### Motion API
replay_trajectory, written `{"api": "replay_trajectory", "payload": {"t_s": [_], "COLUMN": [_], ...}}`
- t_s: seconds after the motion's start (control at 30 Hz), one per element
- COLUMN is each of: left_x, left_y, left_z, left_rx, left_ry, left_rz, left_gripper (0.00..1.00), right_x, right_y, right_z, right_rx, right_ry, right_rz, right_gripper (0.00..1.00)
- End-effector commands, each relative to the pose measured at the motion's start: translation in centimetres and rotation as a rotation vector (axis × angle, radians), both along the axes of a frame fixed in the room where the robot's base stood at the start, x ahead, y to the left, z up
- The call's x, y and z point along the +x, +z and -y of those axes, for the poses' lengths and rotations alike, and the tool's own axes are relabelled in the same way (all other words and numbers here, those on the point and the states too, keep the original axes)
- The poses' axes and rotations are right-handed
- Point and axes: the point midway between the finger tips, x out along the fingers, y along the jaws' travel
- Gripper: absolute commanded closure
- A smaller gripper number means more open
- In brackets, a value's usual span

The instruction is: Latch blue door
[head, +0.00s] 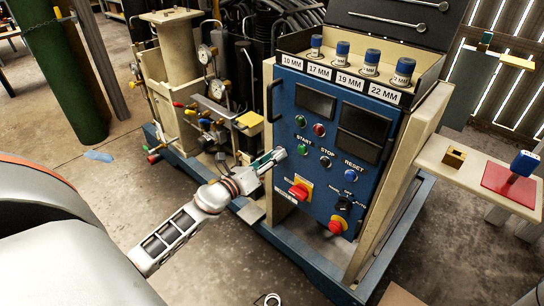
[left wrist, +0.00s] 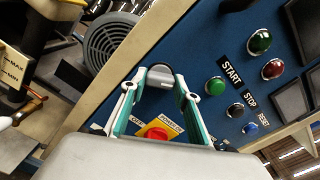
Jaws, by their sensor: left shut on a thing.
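The blue door (head: 325,110) is the front panel of the control cabinet and looks flush with its beige frame. A black handle (head: 271,100) is on its left edge. My left gripper (head: 279,156) is at the door's left edge, below the handle. In the left wrist view, the fingers of my left gripper (left wrist: 157,85) are shut on a grey latch knob (left wrist: 160,76) on the blue door (left wrist: 205,55). My right gripper is not in view.
A red switch on a yellow plate (head: 299,191) is just below the gripper, and a red knob (head: 337,225) is lower. Start and stop buttons are beside it. Gauges and valves (head: 213,88) crowd the left. Labelled sockets (head: 342,50) stand on top. Floor in front is clear.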

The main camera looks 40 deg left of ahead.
Motion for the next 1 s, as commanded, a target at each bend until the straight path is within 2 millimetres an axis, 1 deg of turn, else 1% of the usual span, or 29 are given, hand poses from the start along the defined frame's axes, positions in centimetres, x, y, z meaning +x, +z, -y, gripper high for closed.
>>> {"api": "replay_trajectory", "payload": {"t_s": [0.03,0.4,0.8,1.0], "left_x": [0.1,0.1,0.1,0.1], "left_y": [0.4,0.5,0.5,0.4], "left_z": [0.0,0.0,0.0,0.0], "left_rx": [-0.045,-0.397,-0.754,-0.884], "left_ry": [0.0,0.0,-0.002,-0.001], "left_rz": [0.001,-0.027,-0.055,-0.066], "left_gripper": [0.91,0.91,0.91,0.91], "right_x": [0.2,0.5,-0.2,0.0], "right_y": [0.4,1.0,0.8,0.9], "right_z": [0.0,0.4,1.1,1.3], "right_rx": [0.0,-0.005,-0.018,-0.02], "right_ry": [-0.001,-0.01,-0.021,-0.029], "right_rz": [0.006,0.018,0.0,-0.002], "right_gripper": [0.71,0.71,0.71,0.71]}}
